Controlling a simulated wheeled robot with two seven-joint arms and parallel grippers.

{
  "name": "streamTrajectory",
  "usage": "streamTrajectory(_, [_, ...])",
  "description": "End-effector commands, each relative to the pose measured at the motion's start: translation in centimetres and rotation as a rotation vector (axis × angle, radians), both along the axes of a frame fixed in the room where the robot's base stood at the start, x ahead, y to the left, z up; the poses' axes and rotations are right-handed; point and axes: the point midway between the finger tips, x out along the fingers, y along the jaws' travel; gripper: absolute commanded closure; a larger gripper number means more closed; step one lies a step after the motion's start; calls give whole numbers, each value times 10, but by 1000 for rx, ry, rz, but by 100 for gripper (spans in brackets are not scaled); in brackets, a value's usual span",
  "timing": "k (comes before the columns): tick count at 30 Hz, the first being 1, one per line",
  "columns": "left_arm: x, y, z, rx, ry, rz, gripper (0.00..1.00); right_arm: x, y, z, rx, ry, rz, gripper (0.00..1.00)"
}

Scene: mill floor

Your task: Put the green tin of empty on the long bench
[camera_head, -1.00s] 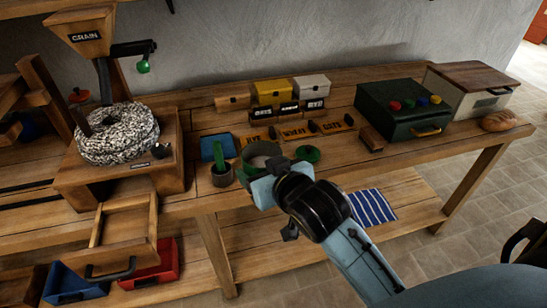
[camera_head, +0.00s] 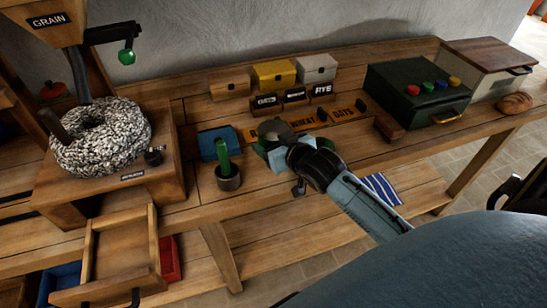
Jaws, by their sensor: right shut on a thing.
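The green tin (camera_head: 275,130) is at the jaws of my right gripper (camera_head: 277,147), which is shut on it. The gripper and tin are over the middle of the long bench (camera_head: 410,148), near its front edge. The gripper hides part of the tin, and I cannot tell whether the tin touches the bench top. My left gripper is not in view.
A dark green box (camera_head: 417,92) stands right; the grain mill (camera_head: 102,138) stands left.

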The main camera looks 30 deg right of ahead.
Motion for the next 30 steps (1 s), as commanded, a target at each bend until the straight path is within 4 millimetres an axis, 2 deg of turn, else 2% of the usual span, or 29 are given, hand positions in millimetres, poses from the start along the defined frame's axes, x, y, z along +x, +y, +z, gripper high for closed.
streamTrajectory(5, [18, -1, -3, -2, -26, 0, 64, 0, 1, -14, 0, -2, 0, 59])
streamTrajectory(9, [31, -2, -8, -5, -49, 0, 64, 0, 1, -34, 1, 0, 1, 59])
streamTrajectory(12, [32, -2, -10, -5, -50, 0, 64, 0, 1, -44, -1, -2, 1, 59])
streamTrajectory(23, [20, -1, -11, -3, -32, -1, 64, 0, 1, -47, 0, -2, 1, 59])
streamTrajectory(24, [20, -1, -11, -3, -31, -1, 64, 0, 1, -47, -1, -1, 0, 24])
streamTrajectory(28, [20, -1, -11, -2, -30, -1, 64, 0, 1, -47, -1, -1, 1, 7])
streamTrajectory(30, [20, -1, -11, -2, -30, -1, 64, 0, 1, -47, -1, -1, 1, 7])
